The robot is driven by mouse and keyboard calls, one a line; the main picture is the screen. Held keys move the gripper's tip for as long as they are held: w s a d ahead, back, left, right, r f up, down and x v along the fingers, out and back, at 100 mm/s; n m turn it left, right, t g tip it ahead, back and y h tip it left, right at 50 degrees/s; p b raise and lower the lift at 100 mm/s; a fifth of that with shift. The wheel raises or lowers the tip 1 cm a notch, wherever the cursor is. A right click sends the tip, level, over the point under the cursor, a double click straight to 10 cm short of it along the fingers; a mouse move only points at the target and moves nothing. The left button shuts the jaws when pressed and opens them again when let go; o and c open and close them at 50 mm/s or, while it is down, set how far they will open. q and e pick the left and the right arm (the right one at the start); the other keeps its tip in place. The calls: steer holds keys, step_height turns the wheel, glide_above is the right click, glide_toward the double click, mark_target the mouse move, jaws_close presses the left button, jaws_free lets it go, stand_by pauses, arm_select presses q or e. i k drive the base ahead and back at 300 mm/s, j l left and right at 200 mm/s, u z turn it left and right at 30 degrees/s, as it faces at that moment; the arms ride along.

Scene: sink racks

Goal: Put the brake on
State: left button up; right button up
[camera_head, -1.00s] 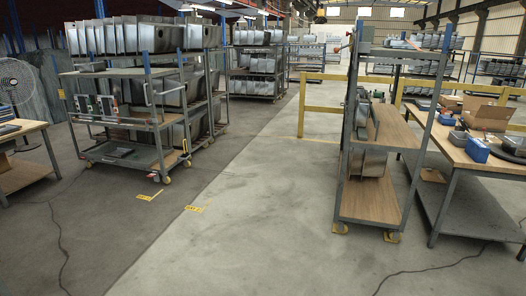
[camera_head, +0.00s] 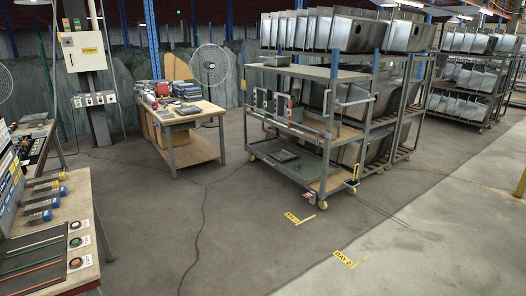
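A grey wheeled cart (camera_head: 300,70) with shelves stands right of centre in the head view, in front of the sink racks. It has yellow-wheeled casters; a front one (camera_head: 322,205) shows at its near corner. A small red part (camera_head: 309,196) shows low beside that caster; I cannot tell whether it is a brake pedal or how it is set. A white push handle (camera_head: 352,98) is on the cart's right end. Neither of my grippers is in view.
A rack of steel sinks (camera_head: 395,90) stands close behind the cart. A wooden workbench (camera_head: 185,118) and a fan (camera_head: 210,66) are left of it. Another bench (camera_head: 80,190) is at the near left. A cable (camera_head: 204,215) crosses the open floor. Floor marks include BAY 2 (camera_head: 343,258).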

mark_target(307, 195)
steer(key=i+j, duration=0.1)
steer(key=i, duration=0.4)
steer(key=i+j+z, duration=0.15)
steer(key=i, duration=0.4)
steer(key=i+j, duration=0.15)
steer(key=i, duration=0.35)
steer(key=i+j+z, duration=0.15)
steer(key=i, duration=0.35)
steer(key=i+j+z, duration=0.25)
steer(key=i+j, duration=0.25)
steer(key=i+j+z, duration=0.3)
steer(key=i+j, duration=0.2)
steer(key=j, duration=0.1)
